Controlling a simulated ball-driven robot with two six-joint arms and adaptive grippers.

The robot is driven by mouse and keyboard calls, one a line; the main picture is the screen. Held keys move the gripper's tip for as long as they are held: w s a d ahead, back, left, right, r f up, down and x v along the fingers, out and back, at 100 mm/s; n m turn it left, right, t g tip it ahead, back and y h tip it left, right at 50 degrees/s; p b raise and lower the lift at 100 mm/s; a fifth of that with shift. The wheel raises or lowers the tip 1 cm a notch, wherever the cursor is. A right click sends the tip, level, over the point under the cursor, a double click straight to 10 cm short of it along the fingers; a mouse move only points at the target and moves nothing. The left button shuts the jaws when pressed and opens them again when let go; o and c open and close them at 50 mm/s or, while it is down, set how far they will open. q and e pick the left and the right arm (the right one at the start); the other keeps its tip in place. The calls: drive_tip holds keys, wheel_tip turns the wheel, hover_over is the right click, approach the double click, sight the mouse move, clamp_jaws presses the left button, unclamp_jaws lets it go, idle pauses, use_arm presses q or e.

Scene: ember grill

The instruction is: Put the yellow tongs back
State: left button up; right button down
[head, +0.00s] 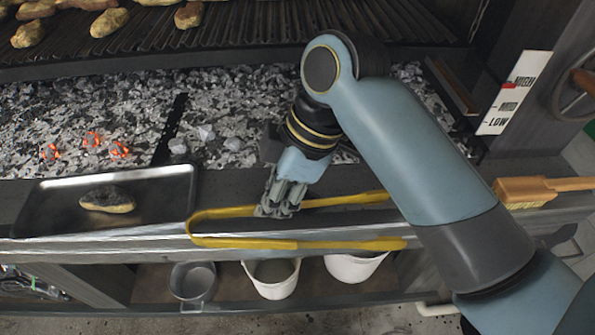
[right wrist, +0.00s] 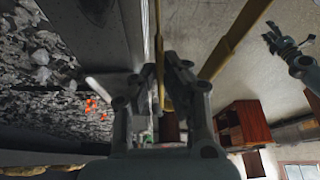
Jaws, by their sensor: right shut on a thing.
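The yellow tongs (head: 300,244) lie across the front ledge of the grill in the head view, bend to the left and tips to the right. Their near arm overhangs the ledge's front edge; I cannot tell whether they touch the ledge. My right gripper (head: 277,208) comes from above and is shut on their far arm. In the right wrist view, one yellow arm runs between the fingers of my right gripper (right wrist: 160,78), and the other arm of the tongs (right wrist: 236,38) passes beside them. My left gripper (right wrist: 285,42) shows small at the upper right there; its jaws are unclear.
A metal tray (head: 160,205) with a browned potato-like piece (head: 107,200) is left of the tongs. A yellow-bristled brush (head: 540,190) lies right. White buckets (head: 272,278) and a metal pot (head: 192,281) stand on a shelf below. Coals (head: 80,110) glow behind.

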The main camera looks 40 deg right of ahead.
drive_tip(key=w+d+f, duration=0.6)
drive_tip(key=d, duration=0.1)
drive_tip(key=shift+w+d, duration=0.1)
drive_tip(key=shift+w, duration=0.3)
use_arm(q)
drive_tip(key=shift+s+d+r+p, duration=0.3)
drive_tip(key=shift+s+p, duration=0.05)
drive_tip(key=shift+s, duration=0.05)
use_arm(e)
drive_tip(key=shift+f, duration=1.95)
drive_tip(key=shift+f, duration=0.1)
drive_tip(key=c, duration=1.4)
unclamp_jaws()
drive_tip(key=shift+f, duration=0.1)
drive_tip(key=shift+c, duration=0.2)
drive_tip(key=shift+d+r, duration=0.1)
drive_tip(key=shift+r, duration=0.25)
use_arm(q)
drive_tip(key=shift+a+r, duration=0.1)
use_arm(e)
drive_tip(key=v, duration=1.1)
drive_tip(key=shift+r, duration=0.3)
